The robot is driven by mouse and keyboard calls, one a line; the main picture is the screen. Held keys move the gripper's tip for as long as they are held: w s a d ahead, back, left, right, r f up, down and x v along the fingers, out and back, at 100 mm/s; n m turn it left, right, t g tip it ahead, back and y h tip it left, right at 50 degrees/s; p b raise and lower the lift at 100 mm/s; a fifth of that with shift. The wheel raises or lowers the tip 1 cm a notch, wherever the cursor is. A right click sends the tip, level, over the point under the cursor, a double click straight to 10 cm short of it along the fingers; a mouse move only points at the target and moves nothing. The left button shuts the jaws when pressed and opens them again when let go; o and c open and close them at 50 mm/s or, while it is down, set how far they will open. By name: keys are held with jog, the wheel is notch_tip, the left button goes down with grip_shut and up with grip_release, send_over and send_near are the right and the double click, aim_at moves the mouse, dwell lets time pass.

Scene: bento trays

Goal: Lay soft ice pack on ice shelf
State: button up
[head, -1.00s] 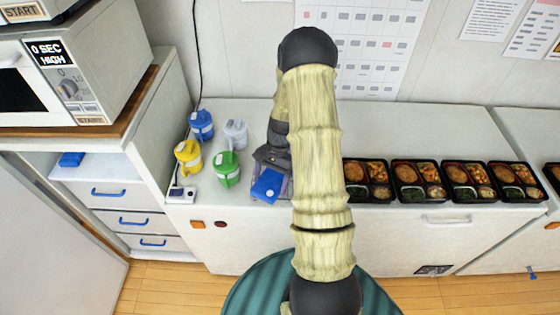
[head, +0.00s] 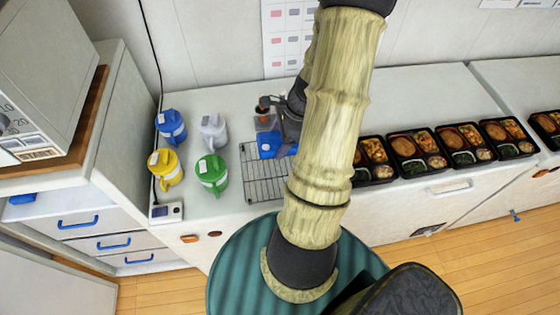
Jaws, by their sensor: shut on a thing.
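A soft blue ice pack (head: 269,144) is in my gripper (head: 284,140), at the far edge of a wire rack on the white counter. My gripper is shut on the pack's right side. Its fingertips are small and partly hidden by my arm. I cannot tell how far the pack is above the rack. At the far left, under the microwave, an open shelf (head: 45,208) holds another blue item (head: 22,198); this may be the ice shelf.
The wire rack (head: 262,180) looks empty. Several bento trays (head: 408,147) line the counter at right. A small device (head: 166,212) sits at the counter's front-left corner.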

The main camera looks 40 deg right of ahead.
jog(key=shift+s+a, duration=0.1)
jog(key=shift+s, duration=0.25)
jog(key=shift+f, duration=0.35)
jog(key=p, duration=0.1)
send_over(275, 166)
jog(key=d, duration=0.1)
jog(key=shift+s+d+f, duration=0.1)
jog(key=shift+s+f, duration=0.1)
jog(key=shift+f, duration=1.1)
jog(key=shift+s+d+f, duration=0.1)
jog(key=shift+s+f, duration=0.1)
jog(key=shift+f, duration=1.05)
jog(key=shift+a, duration=0.1)
jog(key=shift+f+p, duration=0.45)
jog(key=shift+f, duration=1.6)
jog(key=shift+f, duration=0.2)
jog(key=o, duration=1.2)
